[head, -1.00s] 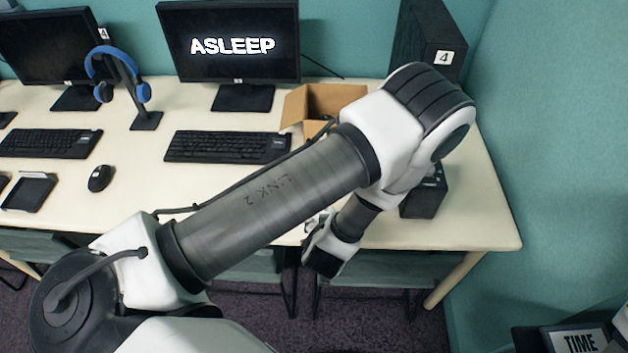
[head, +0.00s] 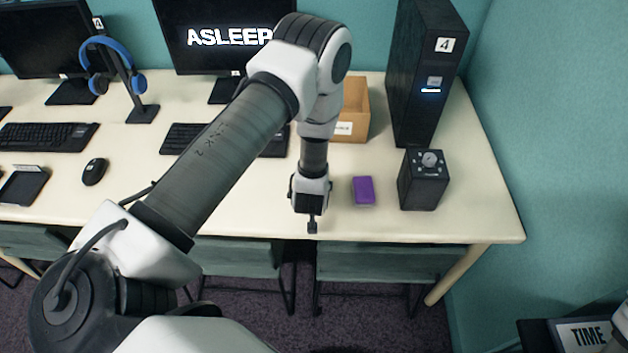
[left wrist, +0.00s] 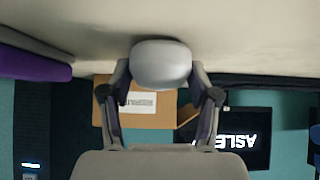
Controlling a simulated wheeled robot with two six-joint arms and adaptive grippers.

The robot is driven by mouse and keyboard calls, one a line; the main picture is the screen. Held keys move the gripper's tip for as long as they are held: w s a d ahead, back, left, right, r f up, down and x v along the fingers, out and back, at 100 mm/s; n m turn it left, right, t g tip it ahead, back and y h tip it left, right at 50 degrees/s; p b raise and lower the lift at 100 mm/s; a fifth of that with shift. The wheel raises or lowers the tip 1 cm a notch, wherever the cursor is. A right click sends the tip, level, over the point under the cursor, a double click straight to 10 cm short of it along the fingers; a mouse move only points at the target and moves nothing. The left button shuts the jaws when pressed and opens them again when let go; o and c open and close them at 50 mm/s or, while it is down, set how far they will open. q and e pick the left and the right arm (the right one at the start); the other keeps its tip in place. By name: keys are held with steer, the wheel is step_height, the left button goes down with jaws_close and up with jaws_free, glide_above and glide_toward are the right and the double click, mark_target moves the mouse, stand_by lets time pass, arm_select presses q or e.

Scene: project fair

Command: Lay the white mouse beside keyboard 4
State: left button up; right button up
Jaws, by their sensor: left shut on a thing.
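The white mouse (left wrist: 160,65) shows in the left wrist view, between the fingers of my left gripper (head: 311,202). The gripper is shut on it. In the head view the gripper is over the front part of the table, right of the keyboard, and the mouse cannot be made out there. The keyboard (head: 181,138) in front of the ASLEEP monitor is black and partly hidden behind my left arm. A dark strip of it (left wrist: 270,80) shows in the left wrist view. I see no number on it. My right gripper is not in view.
A purple block (head: 363,191) and a black box with a dial (head: 424,180) stand right of the gripper. Behind are an open cardboard box (head: 356,108) and a black tower marked 4 (head: 427,75). A black mouse (head: 94,172) lies at the left.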

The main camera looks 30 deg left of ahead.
arm_select(q)
steer(key=shift+f, duration=0.35)
steer(key=o, duration=1.3)
steer(key=shift+r, duration=0.1)
steer(key=shift+r, duration=0.2)
steer(key=b+v, duration=0.1)
steer(key=v, duration=1.1)
steer(key=s+d+f+m+g+h, duration=0.2)
steer(key=s+f, duration=0.4)
steer(key=s, duration=0.4)
steer(key=s+d+f+m+g+h, duration=0.2)
steer(key=s+f+g, duration=0.3)
steer(key=s, duration=0.6)
step_height(320, 180, down, 2)
steer(key=shift+m+g+h, duration=0.4)
steer(key=shift+m, duration=0.5)
steer(key=shift+d, duration=0.15)
